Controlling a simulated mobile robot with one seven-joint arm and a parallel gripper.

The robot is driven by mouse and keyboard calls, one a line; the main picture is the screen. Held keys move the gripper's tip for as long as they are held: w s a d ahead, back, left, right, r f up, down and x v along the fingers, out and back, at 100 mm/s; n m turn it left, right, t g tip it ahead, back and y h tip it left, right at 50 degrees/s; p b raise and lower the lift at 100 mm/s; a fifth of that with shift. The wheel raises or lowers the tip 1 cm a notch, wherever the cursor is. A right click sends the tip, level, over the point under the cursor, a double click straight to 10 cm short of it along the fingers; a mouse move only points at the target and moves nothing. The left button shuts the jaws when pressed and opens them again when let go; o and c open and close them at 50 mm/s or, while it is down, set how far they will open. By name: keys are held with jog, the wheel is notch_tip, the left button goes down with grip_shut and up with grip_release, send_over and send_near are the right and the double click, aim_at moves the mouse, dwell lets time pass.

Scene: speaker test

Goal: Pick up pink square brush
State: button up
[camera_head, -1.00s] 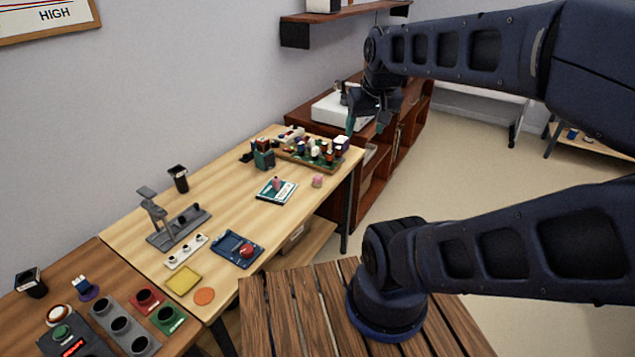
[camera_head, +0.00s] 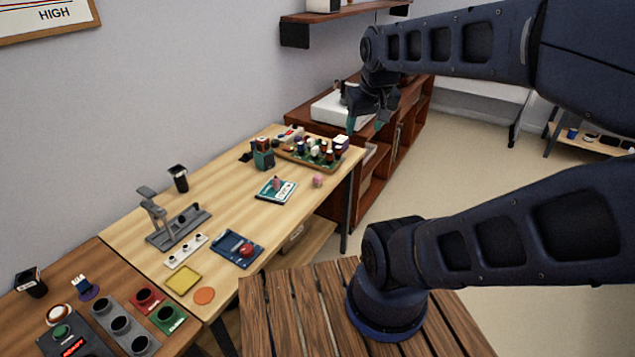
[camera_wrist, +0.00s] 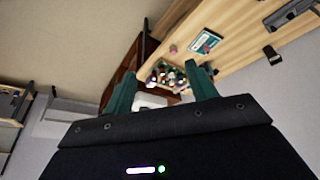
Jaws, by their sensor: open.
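A small pink block-like object (camera_head: 318,181) lies on the light wood table near its right edge; it looks like the pink square brush, but its bristles are too small to make out. It also shows in the wrist view (camera_wrist: 173,48), beyond my fingers. Another pink piece (camera_head: 276,184) sits on a teal and white booklet (camera_head: 284,197) to its left. My gripper (camera_head: 364,125) is open and empty, up and to the right of the pink object and well apart from it. Its two teal fingers also show in the wrist view (camera_wrist: 160,72).
A grey stand (camera_head: 165,225) and a blue tray (camera_head: 228,254) are further left. A reddish-brown cabinet (camera_head: 301,104) stands behind the table.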

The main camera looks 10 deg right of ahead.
jog(key=w+d+f+n+h, duration=0.1)
jog(key=w+f+n, duration=0.15)
jog(key=w, duration=0.25)
jog(key=w+d+f+n+h, duration=0.1)
jog(key=w+n, duration=0.3)
jog(key=w, duration=0.2)
jog(key=n+g+h, duration=0.1)
jog(key=n, duration=1.9)
send_over(317, 176)
jog(key=s+a, duration=0.3)
notch_tip(317, 176, down, 28)
jog(key=shift+d+x, duration=0.1)
jog(key=shift+x, duration=2.25)
jog(key=shift+d+x, duration=0.15)
jog(key=shift+x, duration=2.2)
jog(key=shift+w+r, duration=0.1)
jog(key=shift+r, duration=0.05)
jog(key=c, duration=1.1)
